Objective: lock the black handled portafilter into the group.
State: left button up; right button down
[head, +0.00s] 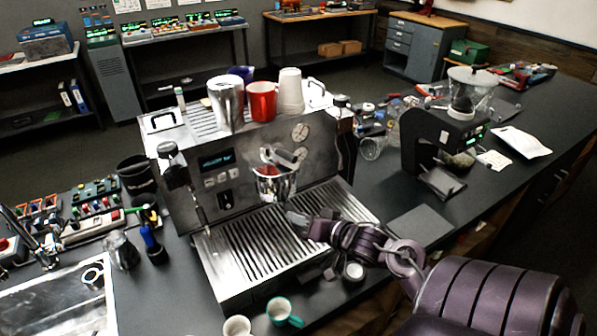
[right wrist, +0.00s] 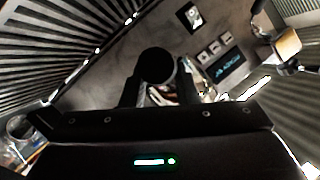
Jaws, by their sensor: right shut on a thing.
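The steel espresso machine (head: 335,150) stands on the dark counter, with its group (head: 283,157) at the middle of the front. A shiny metal cup-like part (head: 275,183) shows right under the group; I cannot tell whether it is seated. My right gripper (head: 297,217) is low in front of the group, over the slatted drip tray (head: 262,245). In the right wrist view, the black portafilter handle (right wrist: 157,65) shows as a round dark end between the fingers, which are shut on it. The grip hides much of the handle in the head view. My left gripper is not in view.
Cups, including a red cup (head: 262,101), stand on top of the machine. A green cup (head: 284,312) and a pale cup (head: 237,327) sit at the front edge. A black grinder (head: 440,135) stands to the right, tools to the left.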

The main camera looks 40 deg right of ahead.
jog(key=shift+d+r+y, duration=0.1)
jog(key=shift+d+y, duration=0.15)
jog(key=shift+y, duration=0.15)
jog(key=c, duration=1.1)
grip_release()
jog(key=shift+o, duration=0.3)
jog(key=shift+s, duration=0.1)
jog(key=shift+s, duration=0.1)
jog(key=b+v, duration=0.2)
jog(key=v, duration=0.5)
jog(key=shift+s, duration=0.25)
